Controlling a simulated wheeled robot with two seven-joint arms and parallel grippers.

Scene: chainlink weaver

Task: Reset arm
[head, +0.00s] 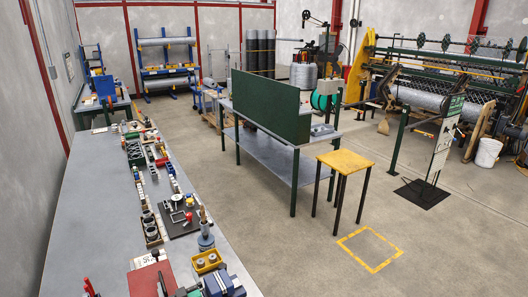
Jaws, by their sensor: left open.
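A red mat (150,278) lies on the bench by the gripper. My right gripper and right arm do not show.
Tools and small parts line the bench's right side, including a yellow bin (207,262) and a dark board (180,217). The bench's left part is bare. A yellow-topped stool (343,161) and a green-backed table (270,104) stand right, across open floor.

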